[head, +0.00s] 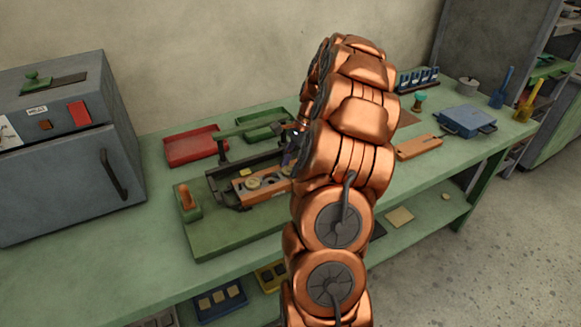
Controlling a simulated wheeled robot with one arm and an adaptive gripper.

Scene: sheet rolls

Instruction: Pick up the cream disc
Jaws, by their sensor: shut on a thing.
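An orange wooden block (243,191) lies in the dark metal fixture on the green bench. One cream disc (253,183) sits in its left part, clear of my gripper. A second cream disc (287,170) shows at its right, partly hidden by my arm. My gripper (289,158) is small and dark in the head view, mostly covered by my copper arm. It points down at the right-hand cream disc and is shut on it. The contact itself is hard to see, and I cannot tell whether the disc is off the block.
A red tray (195,147) and a green tray (263,126) lie behind the fixture. A grey cabinet (70,150) stands at left. An orange board (418,147) and a blue box (467,120) lie at right. The bench's front left is clear.

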